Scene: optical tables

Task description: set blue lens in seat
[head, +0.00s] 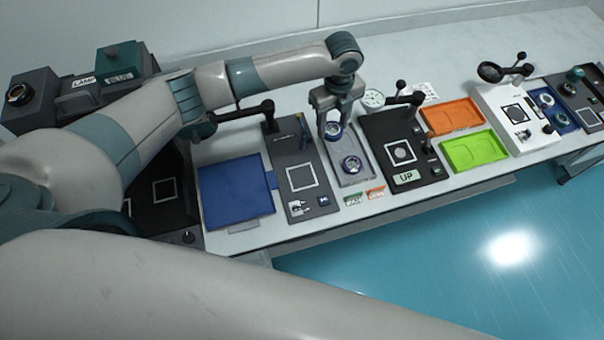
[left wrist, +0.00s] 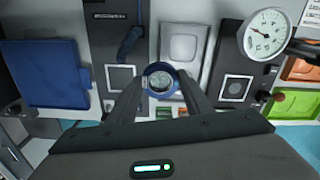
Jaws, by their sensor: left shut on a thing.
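My left gripper (head: 334,122) is shut on the blue lens (head: 333,131), a round glass in a blue ring. It holds it over the grey tray (head: 367,172). In the left wrist view the blue lens (left wrist: 160,80) sits between the two fingertips (left wrist: 160,92), face toward the camera. A second ringed lens (head: 351,165) lies in the near part of the tray. Dark fixtures with white square outlines stand either side: one to the left (head: 283,150), one marked UP to the right (head: 376,135). I cannot tell which holds the seat. My right gripper is not in view.
A blue mat (head: 236,192) lies left of the fixtures. Orange (head: 452,117) and green (head: 473,153) trays lie to the right, with a white fixture (head: 492,110) beyond. Black arms rise behind both dark fixtures. A round dial (left wrist: 266,34) stands near the UP fixture.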

